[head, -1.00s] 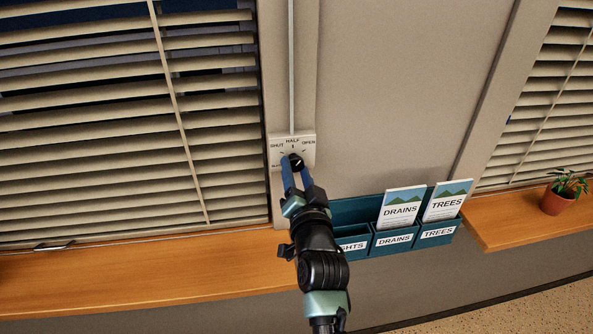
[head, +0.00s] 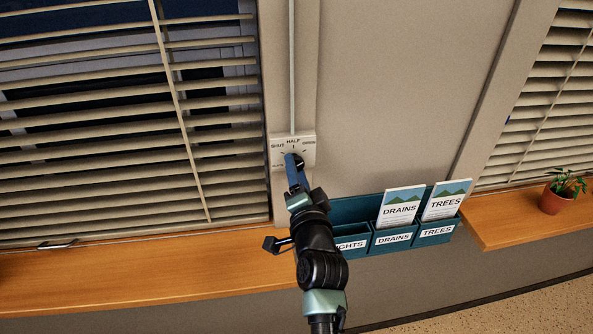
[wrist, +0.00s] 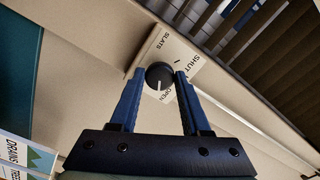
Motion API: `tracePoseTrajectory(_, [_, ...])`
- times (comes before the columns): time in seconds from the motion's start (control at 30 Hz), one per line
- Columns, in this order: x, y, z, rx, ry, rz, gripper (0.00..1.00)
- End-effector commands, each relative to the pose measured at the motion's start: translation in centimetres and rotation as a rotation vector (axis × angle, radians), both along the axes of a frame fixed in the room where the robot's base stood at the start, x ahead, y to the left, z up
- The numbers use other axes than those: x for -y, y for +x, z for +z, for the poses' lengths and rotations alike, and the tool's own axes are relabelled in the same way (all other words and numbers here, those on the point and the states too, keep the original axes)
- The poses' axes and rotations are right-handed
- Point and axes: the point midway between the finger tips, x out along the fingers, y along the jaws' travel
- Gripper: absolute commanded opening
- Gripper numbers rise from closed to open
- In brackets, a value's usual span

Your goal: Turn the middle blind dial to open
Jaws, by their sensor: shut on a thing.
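The black round dial (wrist: 158,73) sits on a cream plate (head: 280,156) on the wall post, marked SHUT, HALF and OPEN in the head view. In the wrist view the dial's white pointer line points down, close to the OPEN label. My gripper (wrist: 160,75) is shut on the dial, one blue finger on each side. It also shows in the head view (head: 297,163), where fingers and hand cover part of the dial and plate. The blind (head: 100,130) left of the plate has tilted slats with dark gaps, widest near the top.
A teal leaflet rack (head: 365,215) hangs right of my arm, close to it. A wooden sill (head: 150,268) runs below the left blind. Another sill (head: 500,220) at right holds a potted plant (head: 556,195) below a second blind (head: 545,110).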

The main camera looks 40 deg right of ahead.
Motion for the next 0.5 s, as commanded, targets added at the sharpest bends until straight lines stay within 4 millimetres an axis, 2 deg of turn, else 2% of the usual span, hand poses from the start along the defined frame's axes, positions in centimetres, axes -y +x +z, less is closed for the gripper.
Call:
tracePoseTrajectory(0.2, [0.01,-0.02,-0.06,0.001,0.004,0.000,0.00])
tracePoseTrajectory(0.23, [0.02,-0.02,-0.07,0.001,0.003,0.000,0.50])
tracePoseTrajectory(0.37, [0.01,-0.02,-0.06,0.000,0.002,0.000,0.74])
tracePoseTrajectory(0.5, [0.01,-0.02,-0.05,0.000,0.001,0.000,0.75])
